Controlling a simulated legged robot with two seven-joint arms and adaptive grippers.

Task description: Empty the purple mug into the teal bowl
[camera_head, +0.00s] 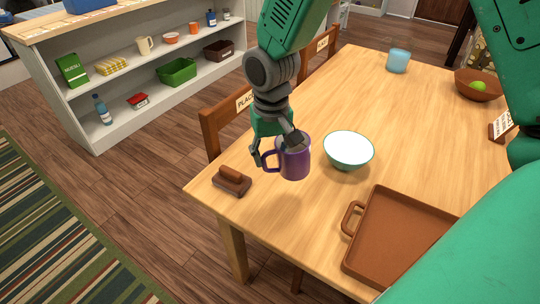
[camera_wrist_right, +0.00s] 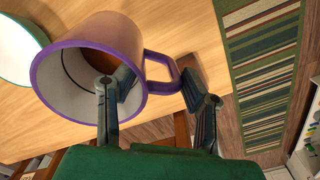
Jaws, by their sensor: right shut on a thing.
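The purple mug (camera_head: 294,161) is upright, or nearly so, just left of the teal bowl (camera_head: 348,153), apart from it. My right gripper (camera_head: 275,148) is shut on the mug at its handle side, one finger at the rim and one outside the handle. The mug seems a little above the table. In the right wrist view the mug (camera_wrist_right: 58,80) shows its pale inside with something brown deep in it. The bowl (camera_wrist_right: 15,52) has a white inside that looks empty; its edge shows at the left there. My left gripper is not in view.
A brown tray (camera_head: 378,262) lies in front of the bowl. A brown block-like object (camera_head: 232,181) sits at the table's left corner. A blue cup (camera_head: 397,61), a brown bowl with a green fruit (camera_head: 478,86) and a sign (camera_head: 502,126) stand farther back. A chair (camera_head: 215,128) is at the left.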

